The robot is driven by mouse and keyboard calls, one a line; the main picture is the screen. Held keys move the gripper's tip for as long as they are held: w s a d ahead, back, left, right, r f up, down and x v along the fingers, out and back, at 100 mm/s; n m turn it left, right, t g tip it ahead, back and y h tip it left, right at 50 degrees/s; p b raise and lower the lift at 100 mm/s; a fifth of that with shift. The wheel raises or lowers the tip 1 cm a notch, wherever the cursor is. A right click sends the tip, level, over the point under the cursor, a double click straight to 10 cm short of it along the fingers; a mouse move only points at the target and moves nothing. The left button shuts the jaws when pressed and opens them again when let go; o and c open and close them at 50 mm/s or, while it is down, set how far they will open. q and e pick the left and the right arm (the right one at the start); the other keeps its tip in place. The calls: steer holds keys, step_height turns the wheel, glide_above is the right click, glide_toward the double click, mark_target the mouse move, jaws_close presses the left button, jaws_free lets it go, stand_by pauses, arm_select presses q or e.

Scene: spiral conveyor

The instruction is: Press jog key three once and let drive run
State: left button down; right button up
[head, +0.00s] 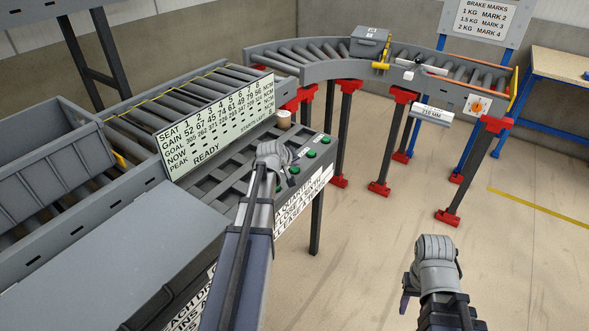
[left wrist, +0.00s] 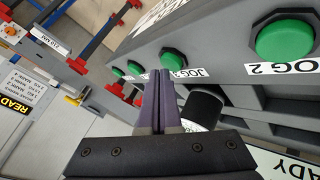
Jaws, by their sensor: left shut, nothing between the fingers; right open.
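A row of green jog buttons runs along the edge of the grey control panel (head: 228,183). In the left wrist view, the button labelled JOG 2 (left wrist: 285,40) is at upper right. The button beside it (left wrist: 174,57) is jog key three by its place; its label is partly covered by my fingers. My left gripper (left wrist: 166,73) is shut and empty, its purple tips just below that button in the picture; I cannot tell whether they touch. In the head view my left gripper (head: 275,158) is over the panel. My right gripper (head: 404,303) is open, low at right, away from the panel.
A display board (head: 222,125) reading READY stands behind the panel. A small beige cylinder (head: 284,119) is at the panel's far end. A curved roller conveyor (head: 322,71) on red-footed legs carries a grey box (head: 370,42). The floor at right is clear.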

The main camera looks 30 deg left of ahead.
mark_target(294, 170)
arm_select(q)
steer(key=shift+f+b, duration=0.35)
steer(key=shift+f, duration=0.05)
steer(key=shift+r, duration=0.2)
stand_by(0.5)
steer(key=shift+r+p, duration=0.7)
steer(key=shift+p, duration=0.15)
step_height(294, 170, up, 5)
steer(key=p, duration=0.5)
stand_by(0.5)
